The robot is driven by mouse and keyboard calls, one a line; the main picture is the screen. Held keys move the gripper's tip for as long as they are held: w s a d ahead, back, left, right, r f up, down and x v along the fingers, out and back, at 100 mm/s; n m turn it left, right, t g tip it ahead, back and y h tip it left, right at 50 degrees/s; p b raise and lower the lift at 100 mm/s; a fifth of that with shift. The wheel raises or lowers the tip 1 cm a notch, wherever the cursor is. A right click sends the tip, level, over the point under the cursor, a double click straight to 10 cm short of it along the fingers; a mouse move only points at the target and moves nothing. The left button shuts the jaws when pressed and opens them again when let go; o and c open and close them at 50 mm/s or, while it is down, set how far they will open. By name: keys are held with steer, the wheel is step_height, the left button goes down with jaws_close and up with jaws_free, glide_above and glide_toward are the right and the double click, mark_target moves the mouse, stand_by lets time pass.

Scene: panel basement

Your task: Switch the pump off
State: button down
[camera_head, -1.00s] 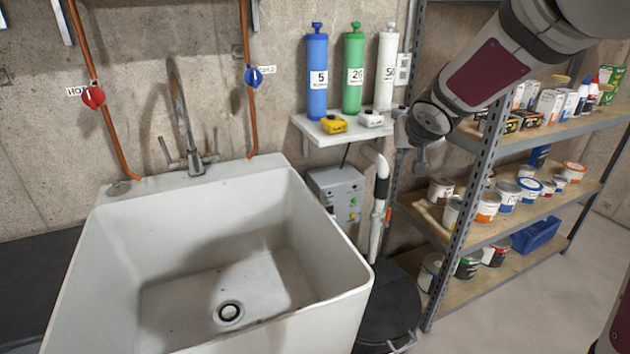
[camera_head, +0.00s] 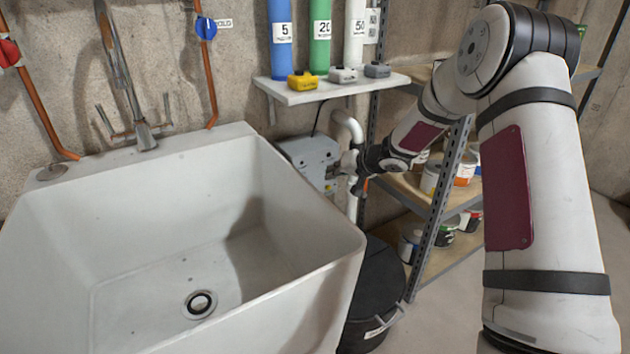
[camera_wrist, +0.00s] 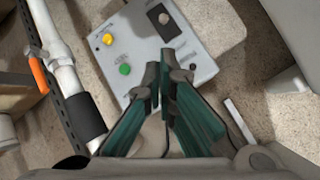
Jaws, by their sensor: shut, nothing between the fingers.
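The grey pump control box (camera_head: 310,155) hangs on the wall under the small white shelf, right of the sink. In the wrist view its face (camera_wrist: 140,45) carries a yellow knob (camera_wrist: 107,38), a green button (camera_wrist: 125,69) and a pale round knob (camera_wrist: 164,18). My gripper (camera_wrist: 168,72) is shut and empty. Its fingertips lie over the lower part of the box face in the wrist view and hide some of it. I cannot tell whether they touch it. In the head view my gripper (camera_head: 350,163) is at the right side of the box, its fingertips hard to make out.
A white pipe (camera_head: 352,128) with an orange lever (camera_wrist: 38,74) runs beside the box. The white sink (camera_head: 300,300) stands to the left, a black lidded bin (camera_head: 385,285) below. The shelf (camera_head: 290,95) overhead holds bottles and small boxes. A metal rack (camera_head: 440,180) stands right.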

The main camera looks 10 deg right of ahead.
steer(key=b+x, duration=0.3)
steer(key=x, duration=0.7)
steer(key=shift+b, duration=0.35)
steer(key=shift+s+f, duration=0.1)
